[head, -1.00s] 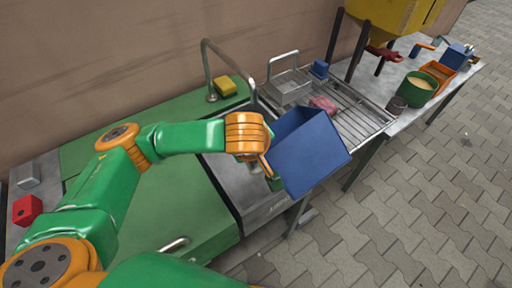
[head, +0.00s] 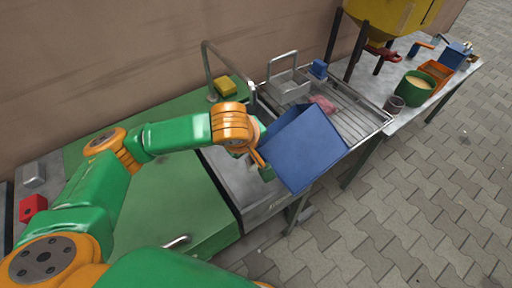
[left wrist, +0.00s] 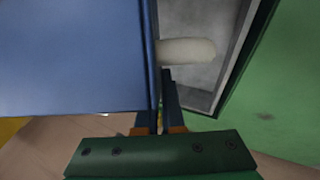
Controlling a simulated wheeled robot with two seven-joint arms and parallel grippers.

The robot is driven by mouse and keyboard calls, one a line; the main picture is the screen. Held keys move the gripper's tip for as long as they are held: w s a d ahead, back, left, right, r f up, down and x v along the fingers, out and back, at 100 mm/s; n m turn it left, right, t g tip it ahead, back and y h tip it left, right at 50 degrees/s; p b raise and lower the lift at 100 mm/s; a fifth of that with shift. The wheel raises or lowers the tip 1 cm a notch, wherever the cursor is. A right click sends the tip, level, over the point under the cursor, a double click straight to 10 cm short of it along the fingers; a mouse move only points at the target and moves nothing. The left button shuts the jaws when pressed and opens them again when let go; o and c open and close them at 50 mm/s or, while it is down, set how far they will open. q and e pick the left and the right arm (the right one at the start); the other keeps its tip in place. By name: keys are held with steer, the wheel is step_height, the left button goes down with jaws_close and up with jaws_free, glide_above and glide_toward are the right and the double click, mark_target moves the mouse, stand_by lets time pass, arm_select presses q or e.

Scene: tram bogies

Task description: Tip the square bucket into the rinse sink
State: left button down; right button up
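The blue square bucket (head: 308,152) hangs tilted over the right front part of the rinse sink (head: 238,180), its darker opening turned to the upper left. My left gripper (head: 264,168) is at its left side, partly hidden by my orange wrist. In the left wrist view the bucket (left wrist: 75,55) fills the left side, and the gripper's dark fingers (left wrist: 160,112) are closed at its edge. The sink's grey basin (left wrist: 205,80) lies beyond, with a pale rounded bar (left wrist: 187,51) in front of it that I cannot identify. The bucket's contents are hidden. My right gripper is out of view.
A curved tap (head: 213,68) and a yellow sponge (head: 225,86) are behind the sink. A wire drying rack (head: 355,118) with a metal basket (head: 288,86) and a pinkish item (head: 322,104) stands right. A green pot (head: 418,88) is farther right. Paving lies in front.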

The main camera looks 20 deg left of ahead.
arm_select(q)
steer(key=shift+w+a+r+n+g+h+p, duration=0.1)
steer(key=shift+a+r+n+g+h+p, duration=0.05)
steer(key=shift+h+p, duration=0.3)
steer(key=shift+w+a+r+n+g+h+p, duration=0.1)
steer(key=shift+n+g+h+p, duration=0.05)
steer(key=shift+h+p, duration=0.3)
stand_by(0.3)
steer(key=shift+a+f, duration=0.1)
steer(key=shift+f, duration=0.1)
steer(key=shift+a+f+g+h, duration=0.15)
steer(key=shift+f+g+h, duration=0.3)
steer(key=shift+h, duration=0.25)
steer(key=shift+w+a+f+b, duration=0.1)
steer(key=shift+a+f+b, duration=0.2)
steer(key=shift+b, duration=0.4)
steer(key=shift+w+a+f+n+h+b, duration=0.25)
steer(key=shift+a+f+n+h+b, duration=0.2)
steer(key=shift+h+b, duration=0.45)
stand_by(0.6)
steer(key=shift+a+f+g+h+b, duration=0.15)
steer(key=shift+f+h+b, duration=0.15)
steer(key=shift+f+b, duration=0.6)
steer(key=shift+a+f+g+h+b, duration=0.15)
steer(key=shift+f+h+b, duration=0.25)
steer(key=shift+b, duration=0.9)
stand_by(0.4)
